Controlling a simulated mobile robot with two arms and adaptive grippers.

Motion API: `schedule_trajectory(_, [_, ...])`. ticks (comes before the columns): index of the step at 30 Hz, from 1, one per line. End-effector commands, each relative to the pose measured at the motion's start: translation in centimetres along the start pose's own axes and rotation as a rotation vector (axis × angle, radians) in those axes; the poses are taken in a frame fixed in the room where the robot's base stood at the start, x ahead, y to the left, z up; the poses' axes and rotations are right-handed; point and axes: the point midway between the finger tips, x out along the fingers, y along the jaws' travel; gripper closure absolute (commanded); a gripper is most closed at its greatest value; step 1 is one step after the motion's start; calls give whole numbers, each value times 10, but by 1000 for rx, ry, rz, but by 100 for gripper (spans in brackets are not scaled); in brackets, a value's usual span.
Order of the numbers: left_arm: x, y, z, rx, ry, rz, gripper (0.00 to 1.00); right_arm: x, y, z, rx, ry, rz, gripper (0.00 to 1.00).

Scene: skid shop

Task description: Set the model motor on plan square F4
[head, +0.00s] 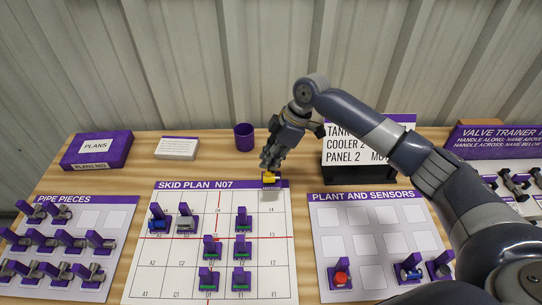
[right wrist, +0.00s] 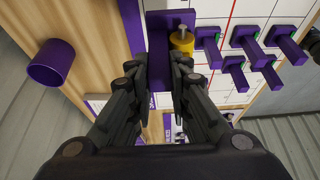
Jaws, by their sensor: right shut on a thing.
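The model motor is a yellow cylinder (head: 269,180) on a purple base with an upright purple tab. My right gripper (head: 270,165) is shut on its tab. In the right wrist view the purple tab (right wrist: 160,75) stands between the fingers, with the yellow motor body (right wrist: 181,42) beside it. In the head view the motor shows over the far edge of the skid plan board (head: 150,270), near square F4 (head: 272,205). Whether it touches the board cannot be told. F4 looks bare in its visible part. My left gripper is not in view.
Several purple-based models stand on the plan, one (head: 243,219) left of F4. The pipe pieces board (head: 110,215) is left, the plant and sensors board (head: 380,240) right. A purple cup (head: 244,137) and a black-based sign (head: 358,173) stand behind.

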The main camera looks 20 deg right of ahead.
Motion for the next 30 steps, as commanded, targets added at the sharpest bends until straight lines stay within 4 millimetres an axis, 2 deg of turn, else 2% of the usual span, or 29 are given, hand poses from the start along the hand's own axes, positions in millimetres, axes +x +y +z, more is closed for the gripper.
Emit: schedule_trajectory(30, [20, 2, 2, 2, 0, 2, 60, 43, 0, 18, 0, 1, 0, 100])
